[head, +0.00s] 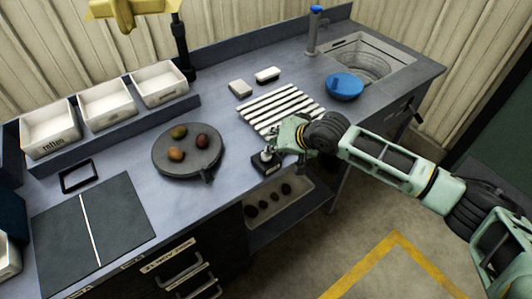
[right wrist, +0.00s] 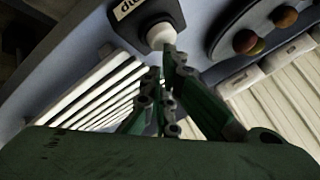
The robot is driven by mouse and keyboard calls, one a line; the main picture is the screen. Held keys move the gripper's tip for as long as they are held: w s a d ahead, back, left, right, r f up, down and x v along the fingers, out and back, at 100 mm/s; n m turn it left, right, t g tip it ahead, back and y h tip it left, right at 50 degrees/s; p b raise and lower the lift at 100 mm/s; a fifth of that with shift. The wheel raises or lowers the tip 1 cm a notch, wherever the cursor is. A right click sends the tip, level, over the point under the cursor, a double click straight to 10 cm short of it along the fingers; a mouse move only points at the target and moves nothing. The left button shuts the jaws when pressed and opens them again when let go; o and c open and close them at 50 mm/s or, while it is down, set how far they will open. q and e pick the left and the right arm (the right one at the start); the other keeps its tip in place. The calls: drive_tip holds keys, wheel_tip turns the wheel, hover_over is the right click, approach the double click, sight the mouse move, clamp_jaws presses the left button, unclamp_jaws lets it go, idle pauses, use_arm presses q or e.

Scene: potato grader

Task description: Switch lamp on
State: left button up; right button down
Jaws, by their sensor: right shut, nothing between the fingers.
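The yellow lamp (head: 130,9) stands at the back left on a dark post (head: 182,45); its shade is cut by the top edge of the head view. A small black switch box (head: 267,168) with a pale round knob sits at the bench's front edge. My right gripper (head: 275,149) is shut and empty, right at the knob. In the right wrist view its fingertips (right wrist: 168,52) overlap the white knob (right wrist: 161,33); I cannot tell whether they touch. A label (right wrist: 127,8) beside the knob is partly cut off. My left gripper is not in view.
A round grey turntable (head: 187,150) with several potatoes is left of the switch box. A white slatted rack (head: 280,107) lies behind it. A blue bowl (head: 345,86) stands near the sink (head: 362,62). White bins (head: 107,101) line the back left.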

drive_tip(key=shift+f, duration=0.45)
drive_tip(key=shift+s, duration=0.1)
idle(0.4)
drive_tip(key=shift+r+p, duration=0.25)
drive_tip(key=shift+p, duration=0.5)
drive_tip(key=shift+r, duration=0.15)
wheel_tip(320, 180, up, 6)
drive_tip(key=p, duration=0.6)
drive_tip(key=shift+p, duration=0.3)
